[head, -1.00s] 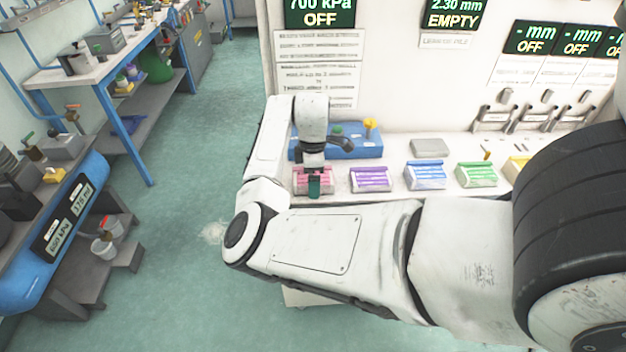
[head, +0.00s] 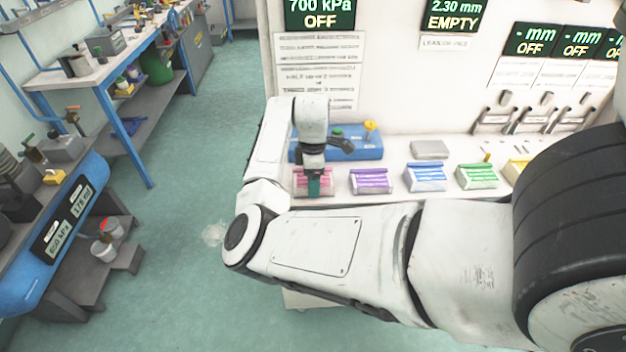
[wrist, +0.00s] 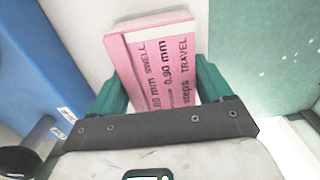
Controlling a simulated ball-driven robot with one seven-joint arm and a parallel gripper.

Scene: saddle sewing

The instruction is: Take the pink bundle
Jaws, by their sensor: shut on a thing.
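In the head view the pink bundle (head: 302,184) sits at the left end of the white shelf, partly hidden by my gripper. My gripper (head: 314,187) reaches down over it. In the wrist view the green fingers of my gripper (wrist: 160,90) stand on either side of the bundle, shut on it. The bundle's lower end is hidden behind the gripper's palm.
To the right along the shelf are a purple bundle (head: 371,181), a blue bundle (head: 425,177) and a green bundle (head: 477,176). Open floor (head: 180,230) lies left of the shelf.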

